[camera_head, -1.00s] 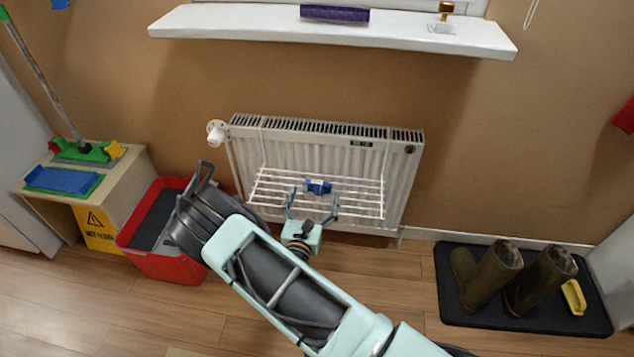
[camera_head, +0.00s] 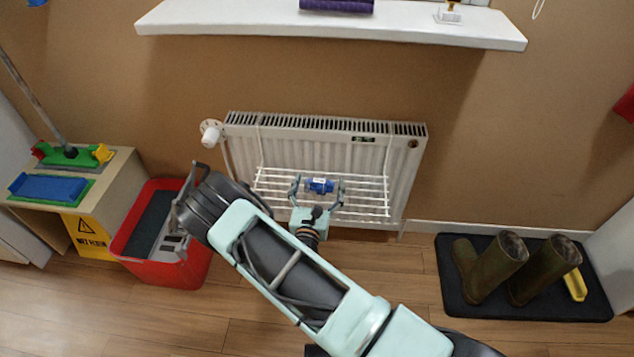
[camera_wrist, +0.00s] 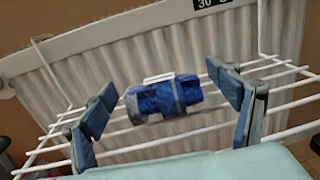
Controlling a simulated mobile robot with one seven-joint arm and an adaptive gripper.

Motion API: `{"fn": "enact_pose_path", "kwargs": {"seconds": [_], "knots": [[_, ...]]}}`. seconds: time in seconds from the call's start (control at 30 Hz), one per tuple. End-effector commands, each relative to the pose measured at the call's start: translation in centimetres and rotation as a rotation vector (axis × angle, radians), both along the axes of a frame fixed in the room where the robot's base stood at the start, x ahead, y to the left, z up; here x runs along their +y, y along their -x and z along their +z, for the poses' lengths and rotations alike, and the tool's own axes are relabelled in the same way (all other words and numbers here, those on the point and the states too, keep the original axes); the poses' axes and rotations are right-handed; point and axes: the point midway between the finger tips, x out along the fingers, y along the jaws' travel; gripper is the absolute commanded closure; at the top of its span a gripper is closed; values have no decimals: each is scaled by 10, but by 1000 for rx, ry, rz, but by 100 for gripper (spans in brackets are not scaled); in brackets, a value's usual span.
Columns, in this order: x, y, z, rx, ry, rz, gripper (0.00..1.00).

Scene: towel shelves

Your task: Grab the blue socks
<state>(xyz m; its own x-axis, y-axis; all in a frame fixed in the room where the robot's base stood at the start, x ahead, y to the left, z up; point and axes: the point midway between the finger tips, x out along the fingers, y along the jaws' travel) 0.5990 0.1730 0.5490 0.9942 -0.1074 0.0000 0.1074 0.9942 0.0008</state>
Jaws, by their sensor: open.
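The blue socks (camera_head: 319,185) are a small rolled bundle with a white band, lying on the white wire drying rack (camera_head: 373,197) that hangs on the radiator. In the wrist view the socks (camera_wrist: 164,98) show ahead, with a grey patch at the left end. My gripper (camera_head: 319,188) is open, its two fingers on either side of the socks. In the wrist view the fingers of my gripper (camera_wrist: 164,108) stand apart to the left and right, with gaps to the socks; no contact shows.
The white radiator (camera_head: 330,150) stands behind the rack against the wall. A white windowsill (camera_head: 230,20) juts out above. A red bucket (camera_head: 150,272) and a low cabinet (camera_head: 110,185) stand left. Boots (camera_head: 495,268) stand on a black mat (camera_head: 455,285) at the right.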

Motion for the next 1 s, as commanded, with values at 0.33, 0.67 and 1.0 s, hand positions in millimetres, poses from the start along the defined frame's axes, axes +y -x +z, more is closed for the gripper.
{"fn": "enact_pose_path", "kwargs": {"seconds": [0.33, 0.67, 1.0], "knots": [[-2, -1, 0, 0, 1, 2, 20], [-2, -1, 0, 0, 1, 2, 57], [-2, -1, 2, 0, 0, 2, 63]]}}
